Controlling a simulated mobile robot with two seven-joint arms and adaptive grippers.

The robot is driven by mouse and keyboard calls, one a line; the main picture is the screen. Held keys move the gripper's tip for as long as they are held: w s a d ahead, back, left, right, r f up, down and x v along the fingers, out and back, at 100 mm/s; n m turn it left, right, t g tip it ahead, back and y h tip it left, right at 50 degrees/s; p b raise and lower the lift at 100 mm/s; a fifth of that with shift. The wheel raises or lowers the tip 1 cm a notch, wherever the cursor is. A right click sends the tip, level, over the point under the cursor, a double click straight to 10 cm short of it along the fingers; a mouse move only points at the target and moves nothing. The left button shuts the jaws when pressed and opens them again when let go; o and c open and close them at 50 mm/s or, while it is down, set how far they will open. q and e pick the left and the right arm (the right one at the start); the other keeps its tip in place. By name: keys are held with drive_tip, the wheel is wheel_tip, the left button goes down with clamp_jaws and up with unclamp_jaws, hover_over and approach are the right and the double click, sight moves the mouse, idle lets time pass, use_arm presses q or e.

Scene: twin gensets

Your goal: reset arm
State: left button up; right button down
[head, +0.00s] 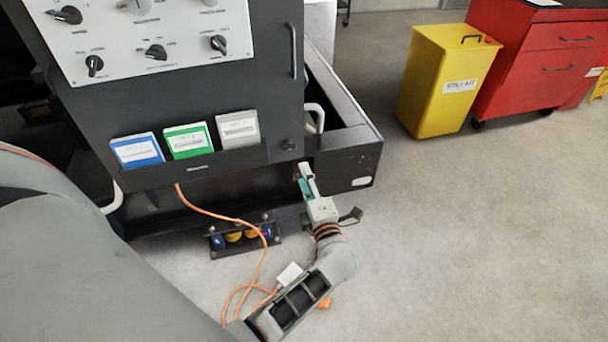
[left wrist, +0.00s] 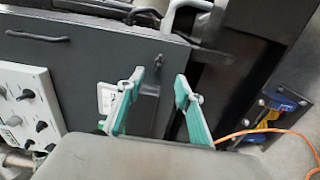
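My left gripper (head: 306,178) is near the lower right corner of the dark control cabinet (head: 285,120), with its fingers pointing up toward the cabinet edge. In the left wrist view its two green-and-grey fingers (left wrist: 160,78) are apart, with nothing held between them. Behind the gap is the dark cabinet face, with a small dark knob (left wrist: 158,60) just beyond the fingertips. I cannot tell whether a finger touches the cabinet. My left forearm reaches in from the lower left. My right gripper is in neither view.
The control panel (head: 150,35) has several dark knobs. Blue, green and grey booklets (head: 188,141) sit in a pocket below. An orange cable (head: 262,255) hangs to the floor. A yellow bin (head: 445,85) and red cabinet (head: 520,60) stand back right. The right floor is clear.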

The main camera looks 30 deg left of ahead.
use_arm(q)
drive_tip(key=shift+r, duration=0.1)
idle(0.3)
